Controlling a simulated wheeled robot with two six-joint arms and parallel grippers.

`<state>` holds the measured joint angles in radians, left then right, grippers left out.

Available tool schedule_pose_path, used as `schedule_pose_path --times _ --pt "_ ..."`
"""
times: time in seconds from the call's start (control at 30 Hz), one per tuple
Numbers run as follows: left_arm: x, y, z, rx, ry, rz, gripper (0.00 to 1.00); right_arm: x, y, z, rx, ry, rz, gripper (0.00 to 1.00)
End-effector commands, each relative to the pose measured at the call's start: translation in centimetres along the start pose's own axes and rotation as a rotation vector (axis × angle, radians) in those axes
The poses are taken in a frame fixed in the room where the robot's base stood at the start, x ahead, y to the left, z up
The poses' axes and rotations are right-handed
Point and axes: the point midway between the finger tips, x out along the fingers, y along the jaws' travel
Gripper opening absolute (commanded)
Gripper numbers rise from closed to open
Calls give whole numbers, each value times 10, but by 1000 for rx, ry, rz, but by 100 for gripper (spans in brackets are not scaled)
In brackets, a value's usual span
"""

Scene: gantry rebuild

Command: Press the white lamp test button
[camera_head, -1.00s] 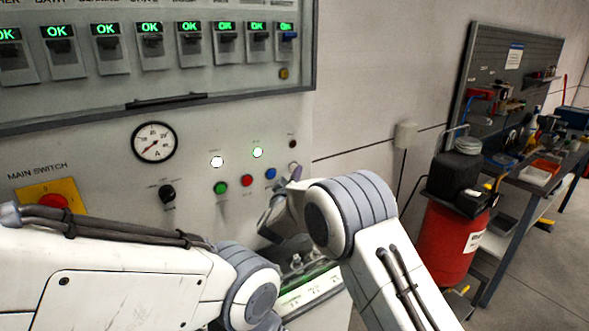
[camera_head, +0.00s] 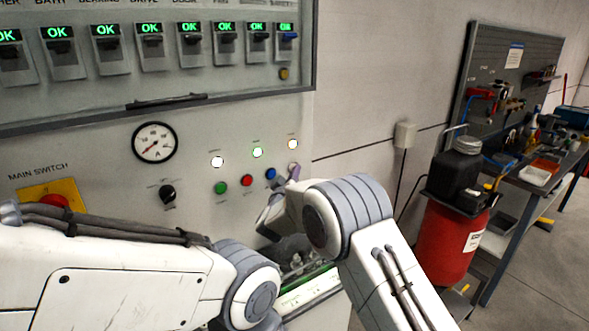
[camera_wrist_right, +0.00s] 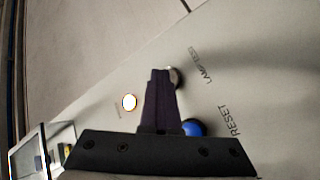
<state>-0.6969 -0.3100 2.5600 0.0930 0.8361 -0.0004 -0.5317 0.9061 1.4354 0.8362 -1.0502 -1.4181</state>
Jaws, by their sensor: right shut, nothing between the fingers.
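The white lamp test button (camera_wrist_right: 178,77) is on the grey panel beside the LAMP TEST label in the right wrist view, partly hidden by my fingertips. My right gripper (camera_wrist_right: 161,74) is shut and empty, its tips over the button's edge and apparently against it. In the head view the right gripper (camera_head: 293,174) reaches the right end of the button row, where the white button is largely covered. A lamp (camera_head: 292,144) above it glows amber-white. My left arm crosses the lower left; its gripper is not in view.
Blue (camera_head: 270,174), red (camera_head: 246,180) and green (camera_head: 221,188) buttons sit left of my right gripper. Two other lamps (camera_head: 217,162) (camera_head: 257,152) are lit. A rotary knob (camera_head: 168,193) and main switch (camera_head: 53,201) are farther left. A red drum (camera_head: 447,238) stands right.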

Motion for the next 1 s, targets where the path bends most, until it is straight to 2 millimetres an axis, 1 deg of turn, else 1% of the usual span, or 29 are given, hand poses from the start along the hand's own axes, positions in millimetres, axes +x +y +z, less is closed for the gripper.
schedule_pose_path --times 0.17,0.43,0.77,1.0 --pt "0 0 0 0 0 0 50 -2 2 0 1 2 0 0" --pt "2 0 0 0 0 0 50 -11 8 7 1 2 0 0" --pt "2 0 0 0 0 0 50 -12 9 8 0 1 0 0" --pt "6 0 0 0 0 0 50 -27 19 19 -1 0 0 0"
